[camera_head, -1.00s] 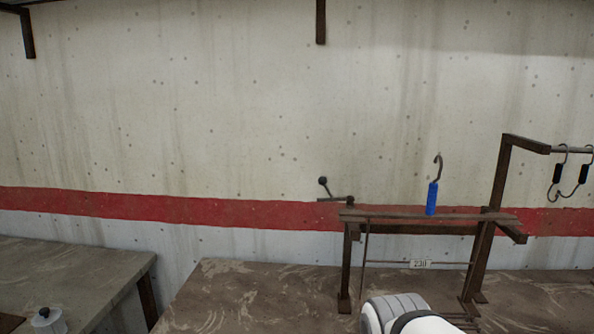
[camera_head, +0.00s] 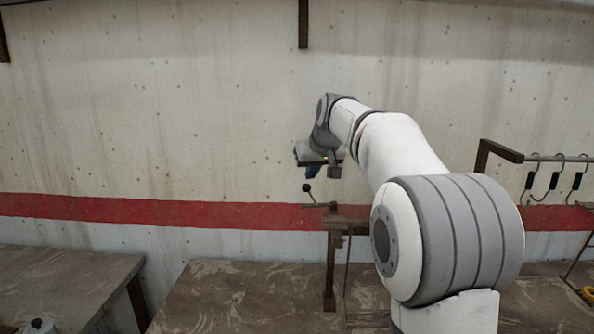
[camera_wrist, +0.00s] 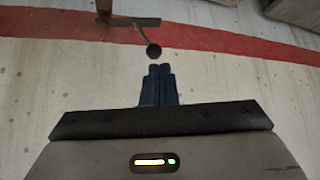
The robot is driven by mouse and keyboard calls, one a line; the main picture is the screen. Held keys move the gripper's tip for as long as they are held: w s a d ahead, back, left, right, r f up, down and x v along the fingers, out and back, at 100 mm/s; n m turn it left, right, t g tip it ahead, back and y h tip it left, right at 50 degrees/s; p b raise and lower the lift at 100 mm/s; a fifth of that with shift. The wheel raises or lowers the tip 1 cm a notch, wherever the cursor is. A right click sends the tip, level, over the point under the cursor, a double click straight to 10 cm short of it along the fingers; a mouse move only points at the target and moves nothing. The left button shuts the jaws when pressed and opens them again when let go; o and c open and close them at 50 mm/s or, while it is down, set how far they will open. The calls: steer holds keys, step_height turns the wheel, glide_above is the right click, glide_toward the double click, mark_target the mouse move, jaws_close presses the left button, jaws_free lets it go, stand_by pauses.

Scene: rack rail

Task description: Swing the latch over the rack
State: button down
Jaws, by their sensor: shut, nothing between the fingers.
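The latch (camera_head: 318,204) is a thin dark bar at the left end of the rack, with an upright lever ending in a black ball knob (camera_head: 307,188). The bar points left, away from the rack. The rack (camera_head: 345,219) is a brown rail on posts, mostly hidden behind my arm. My gripper (camera_head: 312,173) is just above the knob, pointing down, and looks apart from it. In the wrist view the blue fingers (camera_wrist: 160,70) are closed together, with the black knob (camera_wrist: 153,51) just past their tips and the latch bar beyond.
A brown bench (camera_head: 240,295) carries the rack. Several hooks (camera_head: 557,172) hang from a rail at right. The concrete wall stands behind.

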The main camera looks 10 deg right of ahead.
steer(key=shift+t, duration=0.4)
steer(key=w+r, duration=0.2)
steer(key=w, duration=0.1)
steer(key=w+r, duration=0.1)
steer(key=w, duration=0.1)
steer(key=shift+d, duration=0.15)
steer(key=shift+p, duration=0.3)
steer(key=w+f+p, duration=0.1)
steer(key=f, duration=0.1)
steer(key=w+f+p, duration=0.1)
steer(key=f, duration=0.2)
steer(key=w+f+p, duration=0.1)
steer(key=f, duration=0.2)
steer(key=shift+a, duration=0.25)
steer(key=shift+s, duration=0.2)
